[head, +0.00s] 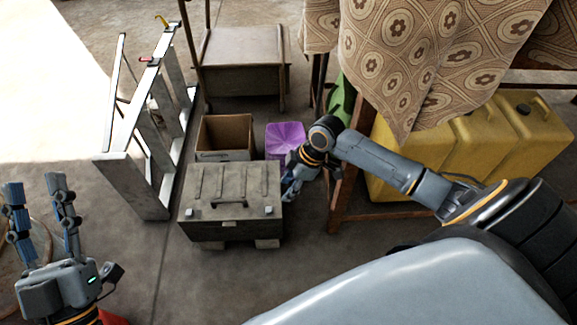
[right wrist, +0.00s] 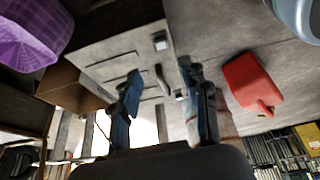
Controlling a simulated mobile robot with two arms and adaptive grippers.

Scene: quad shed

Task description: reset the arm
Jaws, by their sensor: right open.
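My right arm (head: 385,165) reaches in from the right side of the head view, across the front of the cloth-covered table. Its gripper (head: 290,190) is just beside the right side of a grey chest, partly hidden by its own wrist. In the right wrist view the two fingers (right wrist: 162,85) are spread apart with nothing between them, and the chest (right wrist: 125,55) is behind them. I cannot tell whether they touch it. My left gripper (head: 36,187) is at the lower left of the head view, fingers up, spread apart and empty.
The grey chest (head: 230,193) stands before a cardboard box (head: 224,132) and a purple bin (head: 285,136). A stepladder (head: 135,185) is left of it. Yellow containers (head: 485,145) stand under the patterned cloth (head: 410,60). A red can (right wrist: 250,82) shows in the right wrist view.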

